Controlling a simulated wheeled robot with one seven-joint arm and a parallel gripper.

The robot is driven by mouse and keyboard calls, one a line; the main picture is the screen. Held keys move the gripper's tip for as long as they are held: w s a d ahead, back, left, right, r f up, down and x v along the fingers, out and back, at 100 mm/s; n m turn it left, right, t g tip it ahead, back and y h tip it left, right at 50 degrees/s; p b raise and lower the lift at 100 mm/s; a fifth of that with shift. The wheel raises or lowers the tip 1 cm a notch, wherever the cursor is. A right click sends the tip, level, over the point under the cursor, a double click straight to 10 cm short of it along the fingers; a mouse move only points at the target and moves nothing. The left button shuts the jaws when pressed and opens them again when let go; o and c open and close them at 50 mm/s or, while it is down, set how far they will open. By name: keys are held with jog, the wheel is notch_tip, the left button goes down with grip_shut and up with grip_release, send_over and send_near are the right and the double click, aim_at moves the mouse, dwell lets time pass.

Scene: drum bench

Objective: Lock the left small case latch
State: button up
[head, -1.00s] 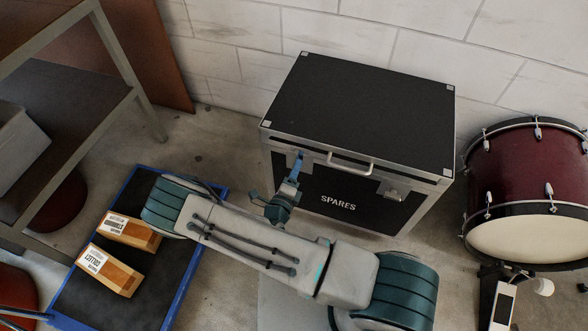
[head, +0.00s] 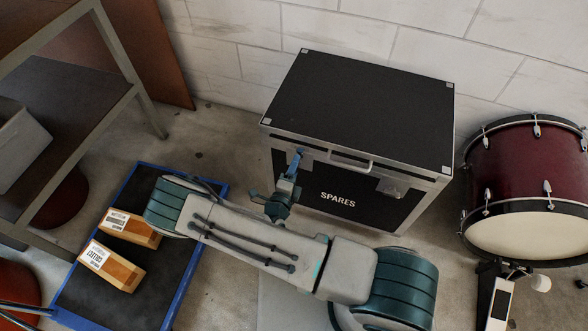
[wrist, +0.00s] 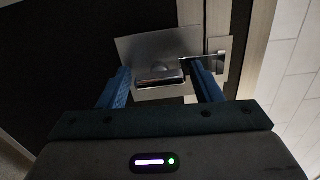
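The black case (head: 360,110) marked SPARES has silver edges, its lid down, and stands by the wall. Its left latch is mostly hidden behind my gripper (head: 299,155) in the head view. In the wrist view the left latch (wrist: 160,76) is a silver plate with a raised, rounded metal piece. My gripper (wrist: 161,76) is open, with its blue fingers on either side of that raised piece. Small gaps seem to show beside it; I cannot tell whether either finger touches. The right latch (head: 393,188) is on the same front face.
A silver handle (head: 350,160) sits between the latches. A dark red drum (head: 525,170) stands to the right. A blue-edged mat (head: 185,280) with two boxes (head: 112,265) lies at the left, by a metal shelf (head: 130,80).

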jog(key=shift+o, duration=0.5)
jog(key=p+v, duration=0.1)
jog(key=v, duration=1.2)
jog(key=shift+s, duration=0.4)
jog(key=shift+a, duration=0.1)
jog(key=w+d+r+m+g+h+p, duration=0.1)
jog(key=d+r+m+g+h+p, duration=0.25)
jog(key=r+m, duration=0.55)
jog(key=d+r+m+g+p, duration=0.35)
jog(key=r+m+g, duration=0.4)
jog(key=r, duration=0.25)
jog(key=w+d+r+m+g+h+p, duration=0.1)
jog(key=d+r+m+g+h+p, duration=0.1)
jog(key=d+r+m+g, duration=0.5)
jog(key=s+d+r+m+t+y+p, duration=0.1)
jog(key=s+r+m+y+p, duration=0.1)
jog(key=r+m, duration=0.6)
jog(key=s+d+r+m+t+y+p, duration=0.1)
jog(key=s+d+r+m+y+p, duration=0.1)
jog(key=r+m, duration=0.7)
jog(key=s+d+r+m+t+y+p, duration=0.1)
jog(key=s+r+m+y+p, duration=0.2)
jog(key=r+m+y+p, duration=0.3)
notch_tip(320, 180, up, 8)
jog(key=m+y, duration=0.1)
jog(key=m, duration=0.2)
jog(key=shift+s+d+t+y, duration=0.35)
jog(key=shift+d+t, duration=0.05)
